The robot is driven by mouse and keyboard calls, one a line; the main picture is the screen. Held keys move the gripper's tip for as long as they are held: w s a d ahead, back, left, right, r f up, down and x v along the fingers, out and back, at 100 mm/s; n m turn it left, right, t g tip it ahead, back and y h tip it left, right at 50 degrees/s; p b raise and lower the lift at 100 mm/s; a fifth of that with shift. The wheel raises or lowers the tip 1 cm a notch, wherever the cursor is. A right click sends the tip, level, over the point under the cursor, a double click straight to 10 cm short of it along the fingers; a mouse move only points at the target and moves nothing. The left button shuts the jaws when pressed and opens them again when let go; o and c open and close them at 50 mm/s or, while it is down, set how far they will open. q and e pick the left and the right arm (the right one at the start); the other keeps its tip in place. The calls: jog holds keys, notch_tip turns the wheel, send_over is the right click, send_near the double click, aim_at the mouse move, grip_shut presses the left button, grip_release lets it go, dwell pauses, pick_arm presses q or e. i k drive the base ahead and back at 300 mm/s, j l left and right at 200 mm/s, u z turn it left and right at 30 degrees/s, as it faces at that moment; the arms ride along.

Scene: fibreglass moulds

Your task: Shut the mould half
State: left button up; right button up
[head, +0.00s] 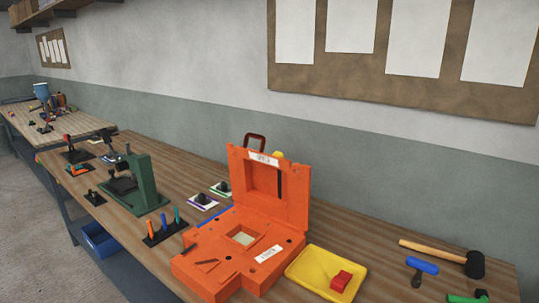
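The orange mould stands on the wooden workbench in the middle of the head view. Its lower half (214,267) lies flat, with a square recess and a pale patch inside it. Its upper half (290,196) stands upright at the back edge of the lower half, so the mould is open. The upper half has a white label, a recess and a dark handle (247,142) behind its top edge. Neither of my grippers shows in this view.
A yellow tray (302,272) with a red block (341,281) sits right of the mould. A mallet (431,252) and a blue-handled tool (421,265) lie further right. A green press (148,187) and a rack of coloured tools (165,230) stand left.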

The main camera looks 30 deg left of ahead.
aim_at(270, 184)
jog(key=u, duration=1)
jog(key=k, duration=0.15)
